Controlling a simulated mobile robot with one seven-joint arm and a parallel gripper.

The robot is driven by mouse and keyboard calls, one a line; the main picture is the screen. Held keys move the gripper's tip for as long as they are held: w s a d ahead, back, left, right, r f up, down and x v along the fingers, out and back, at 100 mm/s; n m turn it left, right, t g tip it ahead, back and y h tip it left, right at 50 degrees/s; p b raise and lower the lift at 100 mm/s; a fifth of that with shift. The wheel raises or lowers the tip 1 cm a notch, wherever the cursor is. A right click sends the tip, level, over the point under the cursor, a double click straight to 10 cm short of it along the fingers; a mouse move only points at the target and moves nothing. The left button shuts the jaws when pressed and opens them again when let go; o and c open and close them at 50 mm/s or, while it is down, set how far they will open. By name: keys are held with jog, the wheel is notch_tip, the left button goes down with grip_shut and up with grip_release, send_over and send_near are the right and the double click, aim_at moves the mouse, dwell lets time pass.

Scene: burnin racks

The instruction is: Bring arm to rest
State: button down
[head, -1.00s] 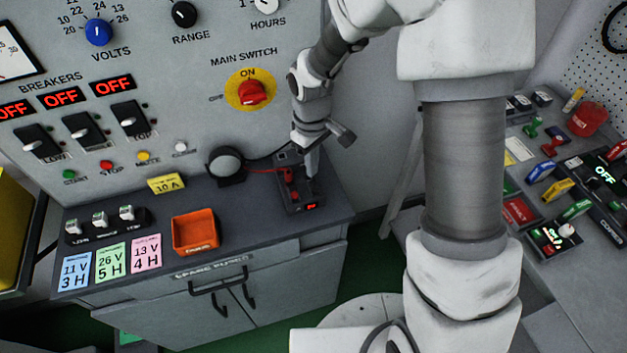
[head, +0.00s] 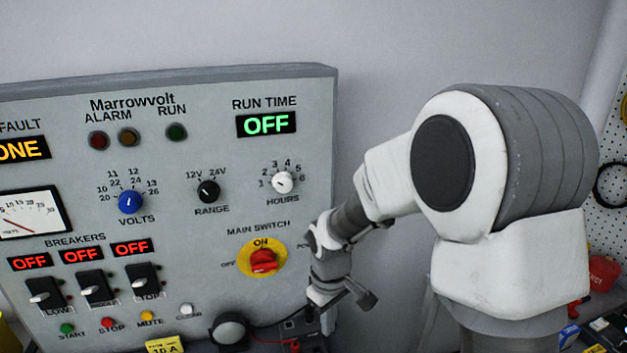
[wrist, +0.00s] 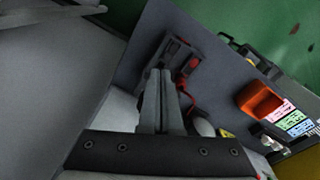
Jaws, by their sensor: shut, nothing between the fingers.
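My arm reaches down in front of the right end of the grey Marrowvolt panel (head: 215,100). In the wrist view, my gripper (wrist: 161,78) has its two grey fingers together with nothing between them. The fingertips lie over or close to a small dark box with red plugs (wrist: 184,62); whether they touch it I cannot tell. In the head view the box (head: 300,325) is cut off at the bottom edge, and the fingertips are hard to make out.
The main switch (head: 263,260) is left of my wrist. A round black-rimmed part (head: 230,330) stands left of the box. An orange tray (wrist: 260,99) and coloured cards (wrist: 295,122) lie farther along the counter (wrist: 225,85). A cluttered bench (head: 605,335) is at right.

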jog(key=s+d+r+m+t, duration=0.1)
jog(key=s+d+r+m, duration=0.2)
jog(key=r, duration=0.4)
jog(key=s+d+r+m+t, duration=0.1)
jog(key=s+d+r+t, duration=0.1)
jog(key=s+d+r, duration=0.35)
jog(key=s+d+r+m+t, duration=0.2)
jog(key=s+r+m, duration=0.2)
jog(key=s+r, duration=0.3)
jog(key=s, duration=0.2)
jog(key=shift+s+d+r, duration=0.15)
jog(key=shift+s+d, duration=0.05)
jog(key=shift+s, duration=0.15)
